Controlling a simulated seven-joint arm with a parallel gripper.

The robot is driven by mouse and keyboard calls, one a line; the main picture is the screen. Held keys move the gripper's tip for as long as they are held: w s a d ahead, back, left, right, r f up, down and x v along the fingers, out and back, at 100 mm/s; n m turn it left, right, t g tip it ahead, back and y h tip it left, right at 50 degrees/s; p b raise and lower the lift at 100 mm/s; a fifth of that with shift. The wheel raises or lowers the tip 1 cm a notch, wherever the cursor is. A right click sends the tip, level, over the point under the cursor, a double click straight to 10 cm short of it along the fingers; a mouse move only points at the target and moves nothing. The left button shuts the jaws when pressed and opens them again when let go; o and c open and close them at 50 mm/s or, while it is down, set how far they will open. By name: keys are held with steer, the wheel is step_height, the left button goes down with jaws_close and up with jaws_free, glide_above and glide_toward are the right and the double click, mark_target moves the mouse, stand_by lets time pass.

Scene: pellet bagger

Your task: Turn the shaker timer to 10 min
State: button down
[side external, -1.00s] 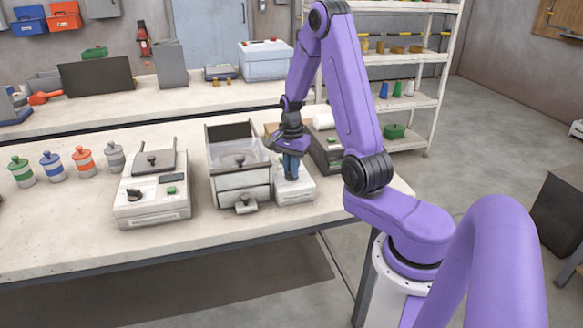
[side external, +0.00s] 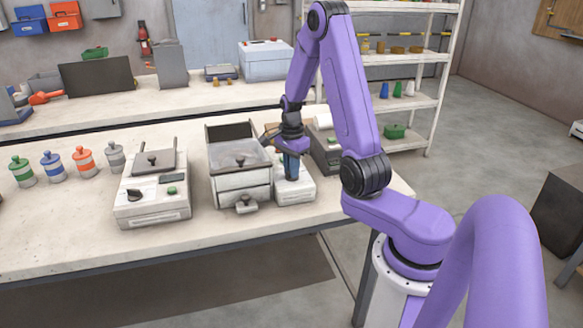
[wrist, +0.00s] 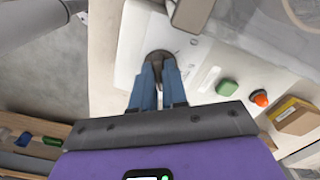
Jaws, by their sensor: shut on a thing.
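A white unit (side external: 296,195) stands on the bench beneath my gripper (side external: 291,177), to the right of the open-topped hopper box. In the wrist view its white top (wrist: 132,48) carries a dark round knob (wrist: 158,55). My gripper, with blue fingers (wrist: 158,78), points down and is shut on this knob. The fingers hide part of the knob, so its pointer and any scale marks cannot be read. A green button (wrist: 226,87) and an orange button (wrist: 260,97) show to the right of the knob in the wrist view.
The hopper box (side external: 241,181) stands close on the left of my gripper. Further left is a white machine (side external: 152,207) with a lid and black knob, then several coloured jars (side external: 53,167). A grey box (side external: 326,152) stands close behind on the right. The front left bench is clear.

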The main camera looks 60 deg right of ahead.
steer(key=c, duration=1.2)
jaws_free()
steer(key=shift+o, duration=0.2)
step_height(320, 180, up, 18)
steer(key=shift+f, duration=0.25)
